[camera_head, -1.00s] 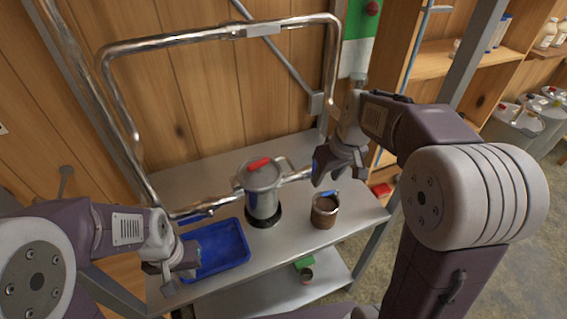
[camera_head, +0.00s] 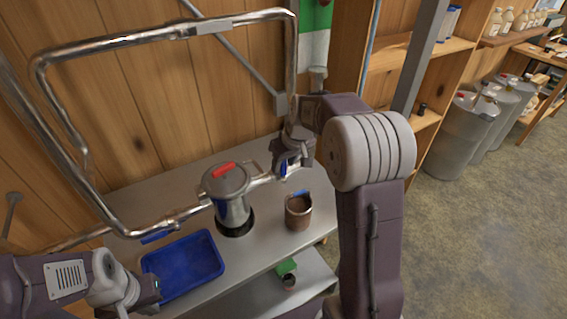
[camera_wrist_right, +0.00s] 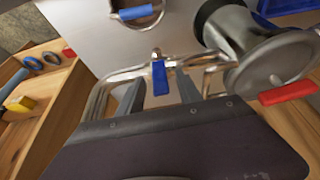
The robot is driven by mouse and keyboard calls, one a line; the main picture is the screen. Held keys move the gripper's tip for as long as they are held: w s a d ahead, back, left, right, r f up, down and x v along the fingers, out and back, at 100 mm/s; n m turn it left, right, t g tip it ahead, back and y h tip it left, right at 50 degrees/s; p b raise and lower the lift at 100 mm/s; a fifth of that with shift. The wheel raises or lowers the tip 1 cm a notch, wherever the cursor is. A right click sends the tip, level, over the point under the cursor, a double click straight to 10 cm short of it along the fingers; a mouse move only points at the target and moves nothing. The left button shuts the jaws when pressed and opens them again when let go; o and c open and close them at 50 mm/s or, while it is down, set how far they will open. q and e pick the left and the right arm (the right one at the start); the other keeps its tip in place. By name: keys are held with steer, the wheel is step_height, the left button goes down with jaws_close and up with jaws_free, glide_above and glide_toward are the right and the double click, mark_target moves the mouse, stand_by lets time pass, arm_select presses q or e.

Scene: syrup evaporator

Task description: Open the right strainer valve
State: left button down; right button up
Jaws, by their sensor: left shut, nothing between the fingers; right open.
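The metal strainer pot (camera_head: 230,195) with a red lid grip stands on the steel table, with pipes on both sides. The right strainer valve has a blue lever (camera_wrist_right: 160,78) on the pipe beside the pot in the right wrist view. My right gripper (camera_wrist_right: 158,92) is open, with one finger on each side of the lever in that view; whether they touch it cannot be told. In the head view my right gripper (camera_head: 286,166) is at the pipe right of the pot and hides most of the valve. My left gripper (camera_head: 150,292) is shut and empty, left of the blue tray.
A brown cup (camera_head: 298,213) with a blue handle stands right of the pot. A blue tray (camera_head: 184,264) lies on the left of the table. A bent metal pipe frame (camera_head: 165,38) rises behind.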

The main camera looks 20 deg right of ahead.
steer(key=shift+f, duration=0.2)
jaws_close()
stand_by(1.3)
